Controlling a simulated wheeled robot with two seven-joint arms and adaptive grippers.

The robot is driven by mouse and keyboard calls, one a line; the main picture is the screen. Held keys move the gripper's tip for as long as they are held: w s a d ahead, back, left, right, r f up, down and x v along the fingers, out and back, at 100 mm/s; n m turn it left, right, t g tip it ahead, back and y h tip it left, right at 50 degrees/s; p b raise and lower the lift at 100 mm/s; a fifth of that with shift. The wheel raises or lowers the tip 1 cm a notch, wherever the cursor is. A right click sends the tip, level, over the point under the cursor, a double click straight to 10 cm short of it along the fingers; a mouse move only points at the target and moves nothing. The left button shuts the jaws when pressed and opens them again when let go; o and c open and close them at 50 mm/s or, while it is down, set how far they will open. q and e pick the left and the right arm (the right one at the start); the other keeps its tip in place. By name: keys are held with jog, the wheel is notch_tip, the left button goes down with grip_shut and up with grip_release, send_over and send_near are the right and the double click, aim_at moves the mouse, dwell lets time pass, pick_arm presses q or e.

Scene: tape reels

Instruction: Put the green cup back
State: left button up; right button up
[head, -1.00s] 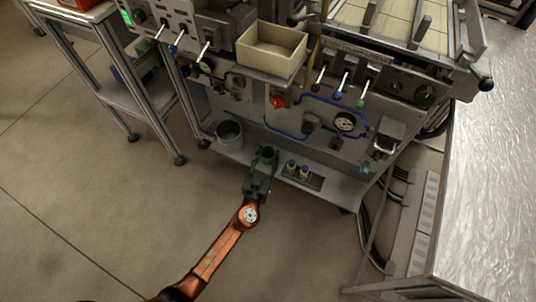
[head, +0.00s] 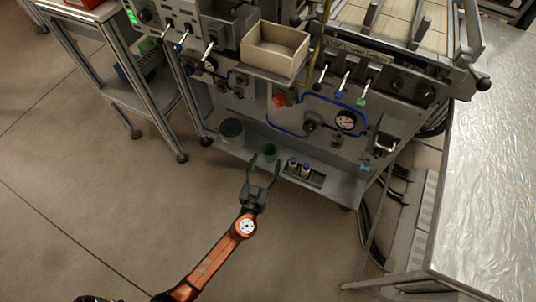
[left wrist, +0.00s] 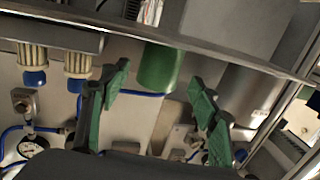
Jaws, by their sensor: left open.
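The green cup (head: 270,152) stands on the low shelf of the grey machine, between a grey metal can and a small holder with blue-topped pieces. My left gripper (head: 264,168) is open and empty, a little in front of the cup, with its fingers pointing toward it. In the left wrist view the cup (left wrist: 159,66) shows beyond and between the spread green-padded fingers (left wrist: 160,100), apart from them. My right gripper is not in view.
The grey can (head: 231,133) stands left of the cup, and the holder with blue-topped pieces (head: 303,170) is to its right. The machine panel with gauge (head: 346,120) and levers rises behind. A beige bin (head: 274,50) sits above. The floor in front is clear.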

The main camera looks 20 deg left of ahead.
pick_arm(q)
jog(key=s+d, duration=0.1)
jog(key=s, duration=0.6)
jog(key=s+a+f+g, duration=0.4)
jog(key=s+f, duration=0.2)
jog(key=s, duration=0.4)
jog(key=s+a+f+g, duration=0.3)
jog(key=s+a+f, duration=0.25)
jog(key=s, duration=0.35)
jog(key=s+d+f+g+h, duration=0.1)
jog(key=s+d+h, duration=0.1)
jog(key=s, duration=0.5)
jog(key=s+d+f+m+g+h, duration=0.1)
jog(key=s+d+f+g+h, duration=0.1)
jog(key=s+d, duration=0.3)
jog(key=s+d+f+m+g+h, duration=0.1)
jog(key=s+d, duration=0.3)
jog(key=s, duration=0.5)
jog(key=shift+f+g+h+p, duration=0.3)
jog(key=shift+f+h, duration=0.2)
jog(key=shift+f, duration=0.05)
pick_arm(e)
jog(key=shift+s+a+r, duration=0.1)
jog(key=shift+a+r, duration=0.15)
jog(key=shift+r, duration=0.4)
